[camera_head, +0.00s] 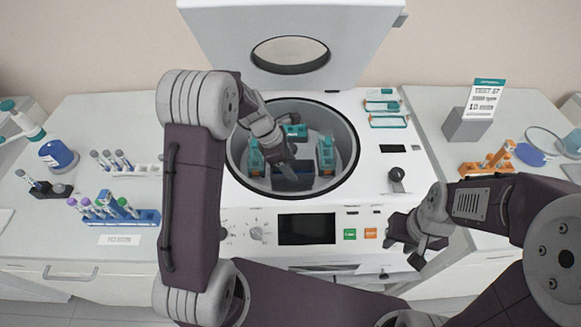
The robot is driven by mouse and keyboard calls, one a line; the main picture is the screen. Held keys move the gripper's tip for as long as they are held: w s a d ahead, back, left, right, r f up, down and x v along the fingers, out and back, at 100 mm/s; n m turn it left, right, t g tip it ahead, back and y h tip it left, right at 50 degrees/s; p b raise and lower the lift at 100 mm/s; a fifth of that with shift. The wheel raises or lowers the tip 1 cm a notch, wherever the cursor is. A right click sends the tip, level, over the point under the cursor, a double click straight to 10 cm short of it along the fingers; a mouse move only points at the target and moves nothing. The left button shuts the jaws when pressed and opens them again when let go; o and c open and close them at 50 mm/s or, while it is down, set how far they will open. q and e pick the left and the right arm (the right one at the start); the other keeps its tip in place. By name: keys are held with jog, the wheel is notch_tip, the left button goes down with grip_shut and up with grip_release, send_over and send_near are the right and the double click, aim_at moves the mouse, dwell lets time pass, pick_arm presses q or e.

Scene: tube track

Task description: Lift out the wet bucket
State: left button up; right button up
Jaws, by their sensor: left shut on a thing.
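The centrifuge (232,205) stands open, with its lid (225,35) raised. Teal buckets sit in its round bowl at the left (255,158), right (326,157) and back (297,130). At the front of the bowl is a dark blue bucket (293,182). My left gripper (287,167) reaches down into the bowl and is shut on the dark blue bucket; the fingers and arm partly hide it. I cannot make out wetness on any bucket. My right gripper (404,251) is open and empty in front of the centrifuge's right front.
Several teal-handled holders (389,121) lie on the deck right of the bowl. A blue tube rack (147,218) and a white rack (145,170) stand on the left bench. An orange rack (474,168) and a sign (484,98) stand on the right bench.

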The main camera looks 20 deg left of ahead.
pick_arm(q)
jog(key=shift+r, duration=0.1)
notch_tip(320, 180, up, 6)
jog(key=p, duration=0.7)
jog(key=shift+r, duration=0.15)
